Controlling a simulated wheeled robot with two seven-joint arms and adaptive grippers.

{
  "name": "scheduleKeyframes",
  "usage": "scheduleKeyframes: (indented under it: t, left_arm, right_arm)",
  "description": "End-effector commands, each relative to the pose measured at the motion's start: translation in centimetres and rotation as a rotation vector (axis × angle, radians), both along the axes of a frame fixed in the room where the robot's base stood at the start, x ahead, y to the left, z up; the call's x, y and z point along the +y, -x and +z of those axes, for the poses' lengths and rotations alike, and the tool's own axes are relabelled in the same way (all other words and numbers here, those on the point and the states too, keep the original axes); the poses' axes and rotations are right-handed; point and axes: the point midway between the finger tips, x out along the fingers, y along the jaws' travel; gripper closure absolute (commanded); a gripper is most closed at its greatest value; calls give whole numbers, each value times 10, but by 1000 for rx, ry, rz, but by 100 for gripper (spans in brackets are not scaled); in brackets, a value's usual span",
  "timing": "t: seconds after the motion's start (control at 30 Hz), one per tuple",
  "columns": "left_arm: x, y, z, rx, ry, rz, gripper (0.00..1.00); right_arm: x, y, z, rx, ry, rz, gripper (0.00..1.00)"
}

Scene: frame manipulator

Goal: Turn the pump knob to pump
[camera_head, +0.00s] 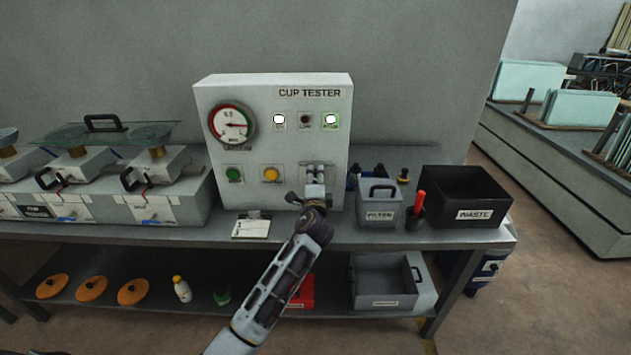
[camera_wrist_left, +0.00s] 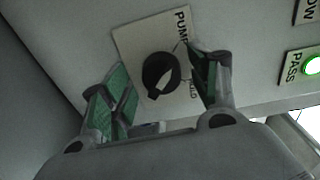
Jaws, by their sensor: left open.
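The cup tester (camera_head: 270,95) is a white upright box on the bench. Its black round pump knob (camera_wrist_left: 160,74) sits on a pale plate (camera_wrist_left: 135,45) lettered PUMP, with a partly hidden second word that seems to be HOLD. My left gripper (camera_head: 318,168) is open in front of the panel's lower right. In the left wrist view its green-padded fingers stand on either side of the knob, with gaps visible, so it is not gripped. In the head view the gripper hides the knob. My right gripper is out of view.
Above are a gauge (camera_head: 231,124), a lit white lamp (camera_head: 279,119) and a lit green PASS lamp (camera_head: 331,119). Green (camera_head: 233,174) and yellow (camera_head: 271,174) buttons lie left of my gripper. A grey FILTER bin (camera_head: 379,206) and black WASTE bin (camera_head: 470,190) stand right.

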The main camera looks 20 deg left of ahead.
Motion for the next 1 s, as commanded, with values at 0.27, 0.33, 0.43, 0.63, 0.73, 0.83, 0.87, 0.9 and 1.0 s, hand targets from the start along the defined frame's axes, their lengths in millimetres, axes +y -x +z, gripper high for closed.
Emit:
scheduleKeyframes:
  t: [0.27, 0.33, 0.43, 0.63, 0.73, 0.83, 0.87, 0.9, 1.0]
  left_arm:
    - [-7, 22, 1, 0, 0, -1, 39]
    - [-9, 30, 1, 1, 0, -1, 39]
    - [-11, 40, 1, 0, 0, -1, 39]
    - [-18, 61, 2, 1, 0, -1, 39]
    - [-21, 71, 3, 1, 1, -1, 39]
    - [-23, 82, 4, 0, 1, 0, 39]
    - [-24, 85, 3, 1, 1, 0, 39]
    - [-25, 88, 4, 0, 1, 0, 39]
    - [-28, 97, 3, 2, 2, -1, 39]
  right_arm:
    - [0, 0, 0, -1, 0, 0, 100]
    - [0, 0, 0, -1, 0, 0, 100]
    - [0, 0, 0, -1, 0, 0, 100]
    - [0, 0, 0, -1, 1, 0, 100]
    - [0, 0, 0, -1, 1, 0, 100]
    - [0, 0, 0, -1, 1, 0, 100]
    - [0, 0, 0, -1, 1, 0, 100]
    - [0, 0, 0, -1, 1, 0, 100]
    - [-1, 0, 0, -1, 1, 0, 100]
